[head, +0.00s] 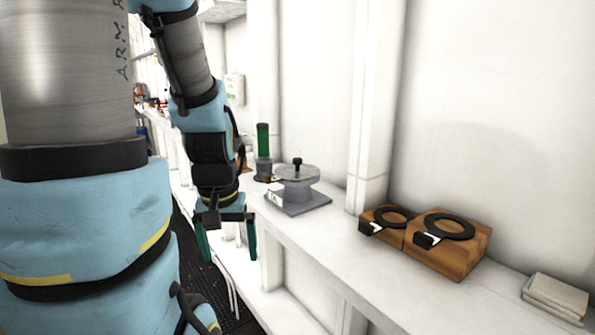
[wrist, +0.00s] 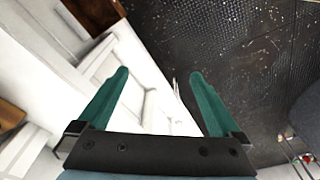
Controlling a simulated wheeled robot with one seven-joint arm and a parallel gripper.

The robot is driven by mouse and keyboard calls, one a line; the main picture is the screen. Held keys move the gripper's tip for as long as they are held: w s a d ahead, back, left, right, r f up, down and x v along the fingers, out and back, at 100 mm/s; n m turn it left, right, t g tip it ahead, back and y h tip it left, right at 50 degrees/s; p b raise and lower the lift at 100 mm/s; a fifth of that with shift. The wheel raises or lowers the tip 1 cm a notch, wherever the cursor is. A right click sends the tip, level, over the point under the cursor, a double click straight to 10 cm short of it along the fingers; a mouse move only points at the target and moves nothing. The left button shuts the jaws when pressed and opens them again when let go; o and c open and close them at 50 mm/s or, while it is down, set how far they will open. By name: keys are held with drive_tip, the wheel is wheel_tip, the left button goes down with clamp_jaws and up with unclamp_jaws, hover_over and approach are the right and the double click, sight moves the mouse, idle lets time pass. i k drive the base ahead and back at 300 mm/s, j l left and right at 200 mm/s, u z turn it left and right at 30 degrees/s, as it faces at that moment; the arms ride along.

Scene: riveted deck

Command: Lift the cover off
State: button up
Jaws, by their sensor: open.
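The cover (head: 297,172) is a grey round lid with a black knob on top. It sits on a short grey cylindrical body with a square base plate (head: 299,204) on the white shelf. My gripper (head: 228,256) hangs open and empty in front of the shelf, left of the cover and lower than it in the head view. In the wrist view my gripper (wrist: 158,82) shows two green fingers spread wide with nothing between them. The cover is not recognisable in the wrist view.
Wooden blocks with black rings (head: 448,246) sit to the right on the shelf (head: 345,250), and a pale stack (head: 556,297) lies further right. A white wall post (head: 372,120) rises behind the shelf.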

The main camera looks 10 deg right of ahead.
sight(296, 170)
drive_tip(key=i+j, duration=0.65)
drive_tip(key=i, duration=0.2)
